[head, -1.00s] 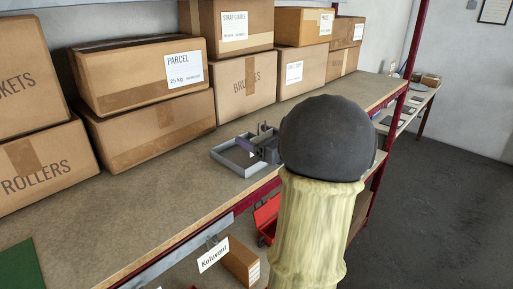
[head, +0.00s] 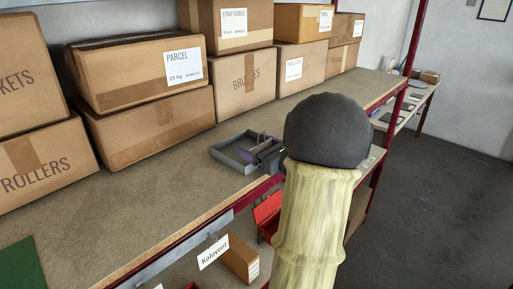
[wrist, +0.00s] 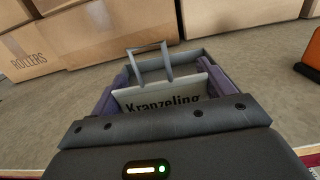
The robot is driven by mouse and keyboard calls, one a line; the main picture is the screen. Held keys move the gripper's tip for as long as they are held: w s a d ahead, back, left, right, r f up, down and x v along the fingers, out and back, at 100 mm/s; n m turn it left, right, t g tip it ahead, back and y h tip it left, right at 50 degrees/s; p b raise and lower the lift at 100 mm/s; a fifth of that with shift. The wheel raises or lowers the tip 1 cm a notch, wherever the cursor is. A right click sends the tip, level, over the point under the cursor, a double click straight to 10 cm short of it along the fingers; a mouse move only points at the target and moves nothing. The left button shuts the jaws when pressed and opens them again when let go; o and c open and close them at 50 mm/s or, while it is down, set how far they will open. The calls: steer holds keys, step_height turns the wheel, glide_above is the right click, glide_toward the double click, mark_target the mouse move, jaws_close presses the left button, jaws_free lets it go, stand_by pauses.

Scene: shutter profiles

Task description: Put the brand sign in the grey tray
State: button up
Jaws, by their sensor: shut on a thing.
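The grey tray (head: 226,163) sits near the front edge of the shelf board in the head view. Its far wall (wrist: 192,56) shows behind the sign in the wrist view. My gripper (wrist: 165,88), with purple fingers, is shut on the brand sign (wrist: 160,93), a pale plate reading "Kranzeling" with a grey wire loop on top. The sign's lower part is hidden by my gripper's body. In the head view my gripper (head: 254,150) is low at the tray's right part; the sign cannot be made out there. Whether the sign touches the tray floor cannot be told.
Several cardboard boxes (head: 150,125) stand along the back of the shelf.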

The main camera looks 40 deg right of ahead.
steer(key=shift+s+f, duration=0.1)
steer(key=shift+f, duration=0.75)
steer(key=o, duration=0.9)
steer(key=shift+b, duration=0.3)
steer(key=shift+r+p, duration=0.75)
steer(key=shift+p, duration=0.2)
steer(key=s+d+b, duration=0.1)
steer(key=s+b, duration=0.3)
steer(key=s, duration=0.7)
steer(key=shift+s+r+b, duration=0.15)
steer(key=shift+s+b, duration=0.15)
steer(key=shift+s, duration=0.1)
